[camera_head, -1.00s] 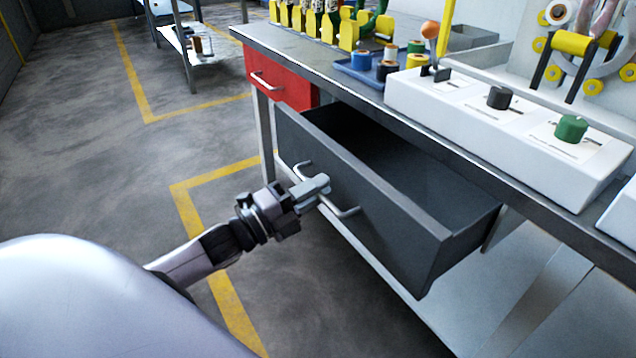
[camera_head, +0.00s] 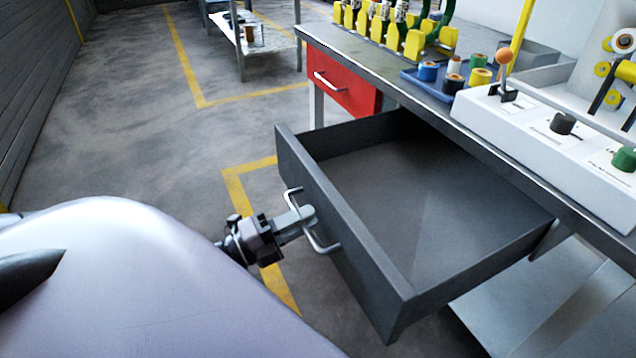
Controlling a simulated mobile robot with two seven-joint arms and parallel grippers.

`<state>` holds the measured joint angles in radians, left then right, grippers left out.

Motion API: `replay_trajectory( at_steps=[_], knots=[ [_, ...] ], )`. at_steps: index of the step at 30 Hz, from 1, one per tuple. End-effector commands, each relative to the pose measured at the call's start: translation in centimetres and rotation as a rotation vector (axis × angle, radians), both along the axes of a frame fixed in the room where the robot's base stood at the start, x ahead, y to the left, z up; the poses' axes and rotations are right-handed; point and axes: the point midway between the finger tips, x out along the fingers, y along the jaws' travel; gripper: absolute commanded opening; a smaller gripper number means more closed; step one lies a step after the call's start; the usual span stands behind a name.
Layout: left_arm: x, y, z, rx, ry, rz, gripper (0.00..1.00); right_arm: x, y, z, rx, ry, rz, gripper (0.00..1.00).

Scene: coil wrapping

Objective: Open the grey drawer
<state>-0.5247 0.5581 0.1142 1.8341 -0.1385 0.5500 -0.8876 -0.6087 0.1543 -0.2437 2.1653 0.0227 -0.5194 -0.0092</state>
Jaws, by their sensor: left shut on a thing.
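The grey drawer (camera_head: 345,232) is pulled well out from under the workbench. Its inside floor shows and looks empty. Its light metal handle (camera_head: 322,246) is on the front panel. My left gripper (camera_head: 303,219) is shut on the handle, near its middle. My right gripper is not in view.
A red drawer (camera_head: 343,88), closed, sits in the workbench (camera_head: 385,63) left of the grey one. On the bench are a blue tray (camera_head: 424,80) with tape rolls and a white control box (camera_head: 530,125). Open floor (camera_head: 130,140) lies to the left.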

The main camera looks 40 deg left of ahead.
Motion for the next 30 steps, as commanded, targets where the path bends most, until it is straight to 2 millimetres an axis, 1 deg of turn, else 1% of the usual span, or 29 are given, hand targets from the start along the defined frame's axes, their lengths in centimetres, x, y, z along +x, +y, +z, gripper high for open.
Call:
replay_trajectory(
  at_steps=[3, 6, 16, 17, 18, 26, 30],
  knots=[
    [-0.7, 0.3, 0.0, -0.001, 0.002, 0.003, 0.0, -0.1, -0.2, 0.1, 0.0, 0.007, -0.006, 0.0],
    [-1.0, 0.4, 0.0, -0.001, 0.001, 0.002, 0.0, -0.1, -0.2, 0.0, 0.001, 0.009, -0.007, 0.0],
    [-1.0, 0.5, 0.0, 0.0, 0.0, 0.001, 0.0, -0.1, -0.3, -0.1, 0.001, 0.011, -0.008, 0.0],
    [-1.0, 0.5, 0.0, -0.001, 0.0, 0.001, 0.21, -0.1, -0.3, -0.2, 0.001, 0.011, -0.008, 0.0],
    [-1.0, 0.5, 0.0, 0.0, 0.0, 0.001, 0.3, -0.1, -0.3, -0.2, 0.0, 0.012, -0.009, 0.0],
    [-1.0, 0.4, 0.0, 0.0, 0.0, 0.001, 0.3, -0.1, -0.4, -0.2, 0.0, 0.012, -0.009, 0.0],
    [-1.7, 0.7, -0.2, 0.0, 0.003, 0.002, 0.3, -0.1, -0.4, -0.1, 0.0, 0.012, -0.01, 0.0]
  ],
)
